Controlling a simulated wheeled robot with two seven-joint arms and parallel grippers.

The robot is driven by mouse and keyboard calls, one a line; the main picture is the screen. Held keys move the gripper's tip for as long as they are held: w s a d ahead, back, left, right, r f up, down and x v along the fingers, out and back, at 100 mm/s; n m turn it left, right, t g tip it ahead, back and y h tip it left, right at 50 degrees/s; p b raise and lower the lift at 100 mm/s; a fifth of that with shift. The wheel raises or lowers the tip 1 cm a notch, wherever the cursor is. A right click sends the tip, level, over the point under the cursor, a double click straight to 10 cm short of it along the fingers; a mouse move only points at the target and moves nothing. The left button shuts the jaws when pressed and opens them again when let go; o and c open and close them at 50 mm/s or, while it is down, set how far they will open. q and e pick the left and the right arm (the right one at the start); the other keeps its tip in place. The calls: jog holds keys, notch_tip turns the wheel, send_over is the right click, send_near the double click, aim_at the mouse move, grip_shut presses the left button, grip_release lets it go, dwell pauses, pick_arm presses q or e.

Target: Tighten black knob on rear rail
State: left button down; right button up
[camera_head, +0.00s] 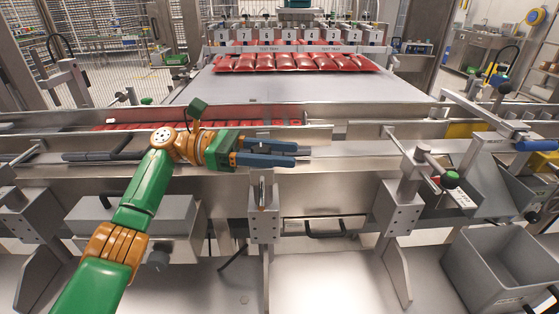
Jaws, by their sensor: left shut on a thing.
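My left gripper (298,154) reaches in from the left over the rail at the middle of the head view. Its two blue fingers point right and are closed around a small dark piece (304,152), which looks like the black knob. The fingers hide most of this piece, so its shape and how far it is screwed in cannot be told. The metal rear rail (360,152) runs across behind and beside the fingers. My right gripper is not in view.
A dark bar handle (100,156) lies along the rail at left. A clamp post with a green-capped knob (450,179) stands at right. Red packs (295,62) lie beyond on the grey conveyor (300,88). A grey bin (500,262) is at lower right.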

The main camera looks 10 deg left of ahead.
pick_arm(q)
jog(key=shift+s+m+g, duration=0.1)
jog(key=shift+m+g, duration=0.2)
jog(key=shift+g, duration=0.2)
jog(key=shift+c, duration=2)
grip_release()
jog(key=s+d+r+b, duration=0.3)
jog(key=s+r+b, duration=0.3)
jog(key=s+r, duration=0.7)
jog(key=shift+s, duration=0.35)
